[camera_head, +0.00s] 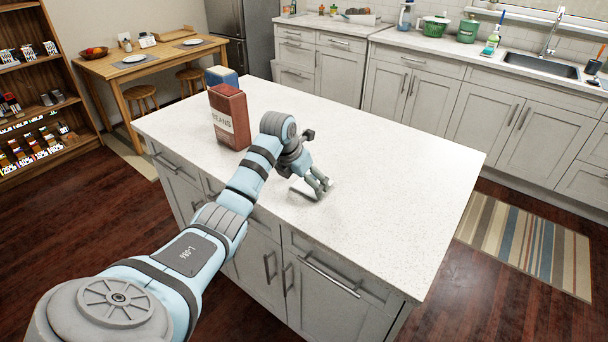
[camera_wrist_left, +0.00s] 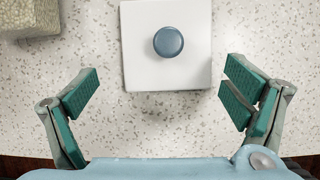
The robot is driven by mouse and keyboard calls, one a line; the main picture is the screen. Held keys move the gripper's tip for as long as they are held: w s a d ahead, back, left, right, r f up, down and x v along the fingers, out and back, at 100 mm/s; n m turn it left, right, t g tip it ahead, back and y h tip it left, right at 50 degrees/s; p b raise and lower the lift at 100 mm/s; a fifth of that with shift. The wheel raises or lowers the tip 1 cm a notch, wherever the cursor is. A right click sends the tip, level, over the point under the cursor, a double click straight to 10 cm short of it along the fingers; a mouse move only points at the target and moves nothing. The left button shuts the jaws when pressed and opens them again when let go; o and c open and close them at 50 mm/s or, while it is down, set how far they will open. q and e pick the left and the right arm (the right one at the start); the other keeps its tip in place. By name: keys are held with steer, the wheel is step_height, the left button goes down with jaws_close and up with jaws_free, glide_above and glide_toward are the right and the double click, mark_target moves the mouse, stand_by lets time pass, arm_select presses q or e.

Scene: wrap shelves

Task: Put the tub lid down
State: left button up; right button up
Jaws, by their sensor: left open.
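The tub lid is a white square plate (camera_wrist_left: 138,65) with a round blue-grey knob (camera_wrist_left: 168,42) in its middle. In the left wrist view it appears to lie flat on the speckled white counter, knob up. My left gripper (camera_wrist_left: 162,88) is open, its green-padded fingers wide apart on either side of the lid's near edge, not touching it. In the head view the left gripper (camera_head: 314,187) is low over the middle of the island counter; the lid is hard to make out there behind the fingers. My right gripper is not in view.
A red-brown beans box (camera_head: 229,118) stands on the island (camera_head: 400,170) left of my gripper, with a blue box (camera_head: 221,75) behind it. A beige block (camera_wrist_left: 28,18) shows at the wrist view's upper left. The island's right side is clear.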

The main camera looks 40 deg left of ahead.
arm_select(q)
steer(key=v, duration=0.4)
steer(key=shift+w+d, duration=0.2)
steer(key=shift+w, duration=0.05)
steer(key=p+v, duration=0.1)
steer(key=v, duration=0.6)
steer(key=shift+w+r, duration=0.2)
steer(key=shift+w, duration=0.05)
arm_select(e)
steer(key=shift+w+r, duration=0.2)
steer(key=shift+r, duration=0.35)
arm_select(q)
steer(key=shift+s, duration=0.1)
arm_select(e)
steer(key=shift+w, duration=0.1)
